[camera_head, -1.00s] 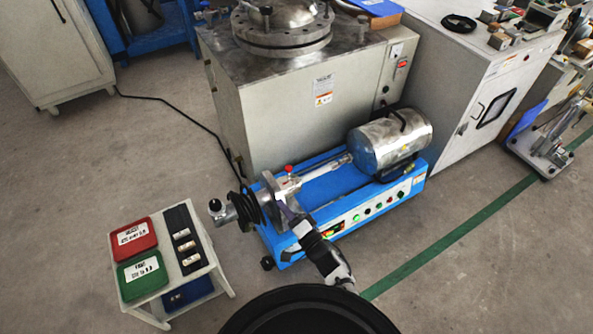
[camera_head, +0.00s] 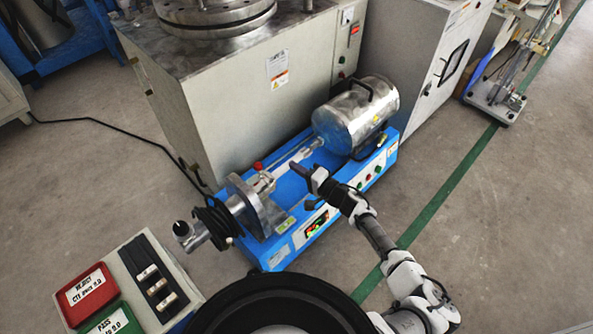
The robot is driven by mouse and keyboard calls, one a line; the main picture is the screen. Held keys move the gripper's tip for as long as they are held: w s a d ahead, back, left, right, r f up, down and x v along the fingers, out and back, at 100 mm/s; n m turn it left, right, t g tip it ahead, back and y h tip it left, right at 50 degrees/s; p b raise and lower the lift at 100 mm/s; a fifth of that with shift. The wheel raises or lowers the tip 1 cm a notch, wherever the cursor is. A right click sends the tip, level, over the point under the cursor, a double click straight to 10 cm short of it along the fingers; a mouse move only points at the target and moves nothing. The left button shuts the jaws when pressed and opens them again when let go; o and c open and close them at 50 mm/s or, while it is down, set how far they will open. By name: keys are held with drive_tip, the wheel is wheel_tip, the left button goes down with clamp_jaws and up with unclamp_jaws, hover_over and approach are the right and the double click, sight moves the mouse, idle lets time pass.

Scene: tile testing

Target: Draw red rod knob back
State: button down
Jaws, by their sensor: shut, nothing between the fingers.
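The small red rod knob (camera_head: 257,165) stands up beside the silver rod (camera_head: 285,160) of the blue tester (camera_head: 290,190). The rod runs from a metal flange at the left toward a shiny silver cylinder (camera_head: 356,114) at the right. My gripper (camera_head: 299,169) is shut and empty over the tester's middle, just below the rod in the picture. It is to the right of the red knob and apart from it. I cannot tell how high its tips are above the blue base.
A black-knobbed handle (camera_head: 182,229) sticks out at the tester's left end. A grey machine cabinet (camera_head: 235,85) stands close behind. A small white table (camera_head: 160,285) with red and green trays is at lower left. Open floor lies to the right, crossed by a green line.

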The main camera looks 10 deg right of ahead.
sight(259, 168)
drive_tip(key=shift+w+a+f, duration=0.15)
drive_tip(key=shift+w+a, duration=0.35)
drive_tip(key=shift+a, duration=0.8)
drive_tip(key=shift+w+a+f, duration=0.15)
drive_tip(key=shift+w+a, duration=0.3)
drive_tip(key=shift+a, duration=0.8)
drive_tip(key=shift+w+a+f, duration=0.15)
drive_tip(key=shift+w+a, duration=0.35)
drive_tip(key=shift+a, duration=0.8)
drive_tip(key=shift+p, duration=0.3)
drive_tip(key=shift+s+a+r+p, duration=0.15)
drive_tip(key=shift+s+a+p, duration=0.05)
drive_tip(key=shift+a+p, duration=0.1)
drive_tip(key=shift+s+a+p, duration=0.55)
drive_tip(key=shift+s+a, duration=0.05)
drive_tip(key=shift+a, duration=0.2)
drive_tip(key=shift+s+a, duration=0.1)
drive_tip(key=shift+a, duration=0.05)
